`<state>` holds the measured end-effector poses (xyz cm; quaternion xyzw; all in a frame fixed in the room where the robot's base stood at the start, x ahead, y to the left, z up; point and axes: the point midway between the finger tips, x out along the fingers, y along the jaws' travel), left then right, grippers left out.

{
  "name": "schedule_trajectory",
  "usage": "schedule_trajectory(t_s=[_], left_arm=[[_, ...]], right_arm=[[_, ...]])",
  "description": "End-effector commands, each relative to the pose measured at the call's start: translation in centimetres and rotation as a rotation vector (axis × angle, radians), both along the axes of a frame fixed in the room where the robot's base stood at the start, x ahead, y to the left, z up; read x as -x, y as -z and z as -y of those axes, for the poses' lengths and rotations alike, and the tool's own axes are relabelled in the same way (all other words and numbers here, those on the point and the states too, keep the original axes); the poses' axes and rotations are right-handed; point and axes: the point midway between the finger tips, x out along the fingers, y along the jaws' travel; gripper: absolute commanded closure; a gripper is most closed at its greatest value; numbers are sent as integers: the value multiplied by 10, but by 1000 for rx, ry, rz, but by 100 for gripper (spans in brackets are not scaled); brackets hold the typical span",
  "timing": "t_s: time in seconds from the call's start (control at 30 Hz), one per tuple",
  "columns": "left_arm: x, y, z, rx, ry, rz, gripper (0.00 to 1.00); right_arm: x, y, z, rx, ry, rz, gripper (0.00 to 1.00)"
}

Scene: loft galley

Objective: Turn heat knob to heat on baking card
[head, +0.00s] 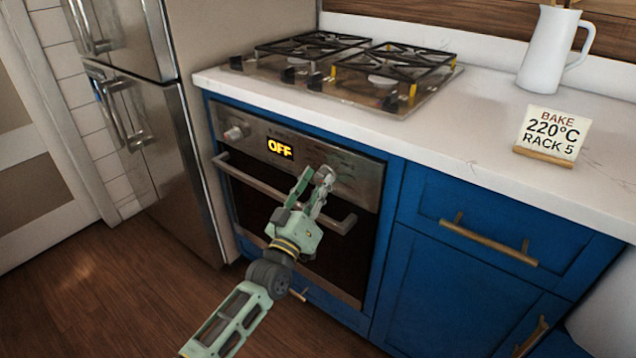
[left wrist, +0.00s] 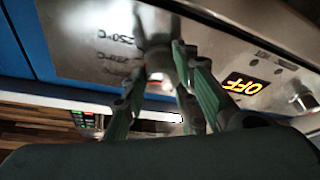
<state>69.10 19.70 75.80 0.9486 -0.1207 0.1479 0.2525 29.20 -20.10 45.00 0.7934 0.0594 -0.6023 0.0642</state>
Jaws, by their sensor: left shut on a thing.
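The baking card (head: 552,132) stands on the counter and reads "BAKE 220°C RACK 5". The oven (head: 300,160) has a steel panel with a display (head: 279,148) that reads "OFF". My left gripper (head: 316,182) is at the right part of this panel, shut on the heat knob (head: 326,172). In the left wrist view, the heat knob (left wrist: 152,28) is between the fingers, with temperature marks beside it, one seeming to read 220°C. The fingers partly hide the knob, and I cannot tell its pointer direction. My right gripper is not in view.
A second knob (head: 236,133) is left of the display. The oven handle (head: 255,182) runs below the panel, close to my left gripper. A gas hob (head: 345,98) and a white jug (head: 548,50) are on the counter. A steel fridge (head: 150,120) stands at left.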

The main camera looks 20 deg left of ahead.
Motion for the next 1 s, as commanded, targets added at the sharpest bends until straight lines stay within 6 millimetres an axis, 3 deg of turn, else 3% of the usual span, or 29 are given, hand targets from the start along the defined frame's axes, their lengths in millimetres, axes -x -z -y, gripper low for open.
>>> schedule_trajectory(t_s=[0.27, 0.3, 0.43, 0.87, 1.0], left_arm=[[1, -1, 6, 3, 9, 3, 99], [1, -1, 6, 3, 9, 3, 72], [1, -1, 6, 1, 9, 2, 60], [1, 1, 2, 1, 4, 0, 60], [11, 5, 0, 1, 4, -2, 60]], right_arm=[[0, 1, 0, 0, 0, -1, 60], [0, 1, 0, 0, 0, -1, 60], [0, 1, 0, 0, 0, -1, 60], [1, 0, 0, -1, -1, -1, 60], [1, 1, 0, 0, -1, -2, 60]])
